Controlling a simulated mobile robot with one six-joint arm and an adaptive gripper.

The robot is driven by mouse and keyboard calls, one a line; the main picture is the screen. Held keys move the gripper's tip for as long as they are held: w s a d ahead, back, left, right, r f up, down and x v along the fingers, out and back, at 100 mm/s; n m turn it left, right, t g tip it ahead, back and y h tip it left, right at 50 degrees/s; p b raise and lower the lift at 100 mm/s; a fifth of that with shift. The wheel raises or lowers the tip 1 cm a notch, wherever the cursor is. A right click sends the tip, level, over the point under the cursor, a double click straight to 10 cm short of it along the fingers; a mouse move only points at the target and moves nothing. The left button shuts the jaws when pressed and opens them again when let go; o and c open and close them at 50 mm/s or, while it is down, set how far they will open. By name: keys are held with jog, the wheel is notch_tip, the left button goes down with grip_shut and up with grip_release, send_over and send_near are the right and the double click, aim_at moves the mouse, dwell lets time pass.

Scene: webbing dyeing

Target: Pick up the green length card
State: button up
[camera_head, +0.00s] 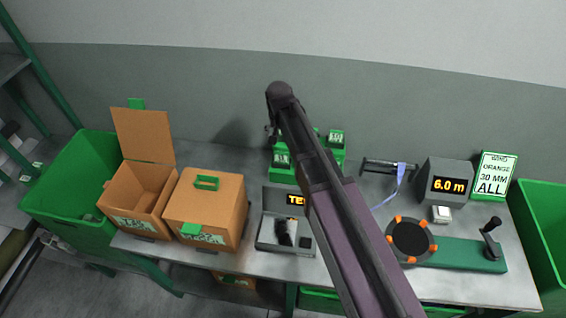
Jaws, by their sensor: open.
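Small green cards with pale printed labels stand in a green holder (278,174) at the back middle of the bench. One card (281,159) is at the left and another card (336,138) is at the back right. Their print is too small to read, so I cannot tell which is the length card. My arm crosses in front of the holder and hides its middle. My gripper does not show clearly; it is hidden behind the arm.
A scale (287,240) holding a dark item stands in front of the holder. Left are an open carton (141,195), a closed carton (207,208) and a green bin (72,185). Right are a 6.0 m display (446,183), a green-bordered sign (493,175) and a crank winder (465,253).

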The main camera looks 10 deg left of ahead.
aim_at(281, 153)
jog(key=shift+w+f+b, duration=0.2)
jog(key=shift+f+b, duration=1.25)
jog(key=shift+f, duration=0.15)
jog(key=shift+w+f+b, duration=0.2)
jog(key=shift+f+b, duration=1.25)
jog(key=shift+f, duration=0.15)
jog(key=shift+f, duration=0.1)
jog(key=f+b, duration=0.5)
jog(key=shift+w, duration=0.35)
jog(key=c, duration=0.8)
